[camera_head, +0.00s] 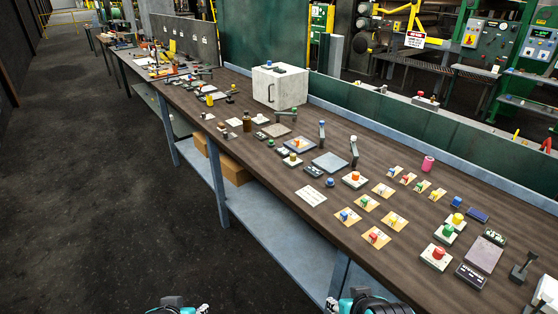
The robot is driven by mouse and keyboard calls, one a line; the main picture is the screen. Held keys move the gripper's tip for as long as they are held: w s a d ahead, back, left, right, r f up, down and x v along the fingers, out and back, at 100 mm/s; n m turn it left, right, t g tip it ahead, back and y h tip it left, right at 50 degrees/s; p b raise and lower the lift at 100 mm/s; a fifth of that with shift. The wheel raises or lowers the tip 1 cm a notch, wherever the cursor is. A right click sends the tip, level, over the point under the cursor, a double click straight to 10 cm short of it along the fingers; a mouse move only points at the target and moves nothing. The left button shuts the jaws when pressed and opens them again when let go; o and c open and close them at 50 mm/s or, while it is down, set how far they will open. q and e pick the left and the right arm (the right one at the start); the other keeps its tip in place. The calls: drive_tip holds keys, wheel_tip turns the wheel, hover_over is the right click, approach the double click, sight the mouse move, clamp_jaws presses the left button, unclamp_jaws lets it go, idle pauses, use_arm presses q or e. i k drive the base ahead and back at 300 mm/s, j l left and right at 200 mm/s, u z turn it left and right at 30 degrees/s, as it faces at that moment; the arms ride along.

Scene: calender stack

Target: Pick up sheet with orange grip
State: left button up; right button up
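Several small tan sheets with coloured grips lie flat on the dark workbench (290,190), right of its middle. Another tan sheet (374,238) nearer the front edge has a red-orange grip. Other tan sheets carry blue or yellow grips, such as a blue-gripped sheet (347,216) and a yellow-gripped sheet (394,222). The grips are small, so their exact colours are hard to tell. Teal and dark parts of my arms show at the bottom edge. No gripper fingers are visible.
A white box (280,87) stands at the bench's back. White plates with buttons, including an orange button (354,176) and a red button (439,253), surround the sheets. Upright levers (354,152) and a pink cylinder (428,163) stand behind them. A cardboard box (236,170) sits below.

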sight(299, 143)
drive_tip(key=i+j+z, duration=0.35)
drive_tip(key=j, duration=0.2)
drive_tip(key=i+j+z, duration=0.1)
drive_tip(key=z, duration=0.3)
drive_tip(key=i+j+z, duration=0.1)
drive_tip(key=z, duration=0.25)
drive_tip(key=i+j+z, duration=0.15)
drive_tip(key=z, duration=0.25)
drive_tip(key=i+j+z, duration=0.1)
drive_tip(key=z, duration=0.25)
drive_tip(key=j, duration=0.1)
